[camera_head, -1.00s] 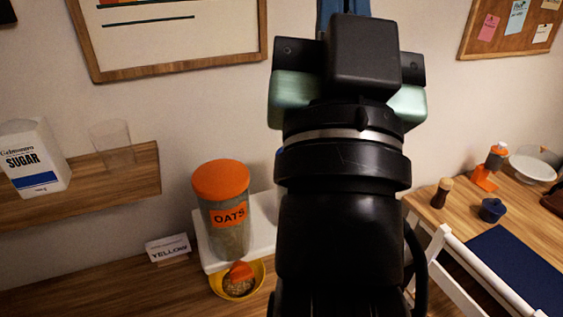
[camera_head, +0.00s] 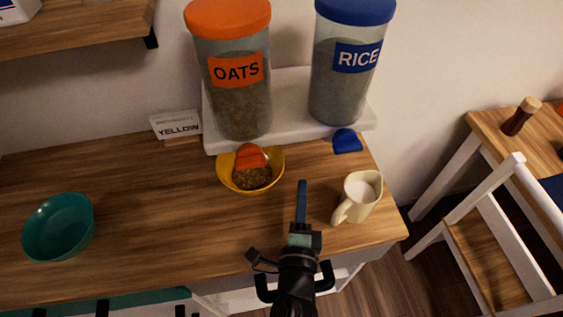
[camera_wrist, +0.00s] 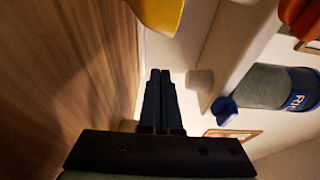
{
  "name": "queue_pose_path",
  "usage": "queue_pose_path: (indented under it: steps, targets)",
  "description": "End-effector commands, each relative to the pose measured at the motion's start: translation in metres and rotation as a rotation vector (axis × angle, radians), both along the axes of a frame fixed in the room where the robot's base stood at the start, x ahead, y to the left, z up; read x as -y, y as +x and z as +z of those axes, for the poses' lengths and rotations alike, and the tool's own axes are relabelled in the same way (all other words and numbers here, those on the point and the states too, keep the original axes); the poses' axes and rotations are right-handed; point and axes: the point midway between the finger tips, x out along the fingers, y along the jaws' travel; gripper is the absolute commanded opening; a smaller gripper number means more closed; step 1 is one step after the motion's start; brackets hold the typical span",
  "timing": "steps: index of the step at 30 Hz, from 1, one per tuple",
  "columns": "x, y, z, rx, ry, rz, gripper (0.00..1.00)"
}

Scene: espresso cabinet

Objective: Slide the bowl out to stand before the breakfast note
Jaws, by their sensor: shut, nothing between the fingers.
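The yellow bowl (camera_head: 226,180) stands on the counter under the orange spout of the oats dispenser (camera_head: 238,85), with oats in it. Its edge also shows at the top of the wrist view (camera_wrist: 158,14). The breakfast note (camera_head: 176,127), a white card reading YELLOW, stands behind and left of the bowl against the wall. My gripper (camera_head: 302,186) is shut and empty, right of the bowl and apart from it in the head view. Its closed fingers also show in the wrist view (camera_wrist: 160,74).
A teal bowl (camera_head: 58,228) stands at the counter's left. A cream jug (camera_head: 358,196) with white contents stands right of my gripper near the counter's edge. The rice dispenser (camera_head: 345,85) with its blue spout stands at the back right. Counter (camera_head: 140,200) between the two bowls is clear.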

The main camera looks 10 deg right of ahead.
Motion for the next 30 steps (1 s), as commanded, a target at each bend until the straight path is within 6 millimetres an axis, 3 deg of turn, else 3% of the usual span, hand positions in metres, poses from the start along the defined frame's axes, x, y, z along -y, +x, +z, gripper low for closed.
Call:
queue_pose_path:
  steps: [16,22,30]
  targets:
    - [0.027,0.092,0.003,0.003,-0.006,0.002,0.0]
    - [0.0,0.078,0.006,-0.001,-0.005,0.004,0.0]
    - [-0.011,0.073,0.003,0.0,-0.005,0.003,0.0]
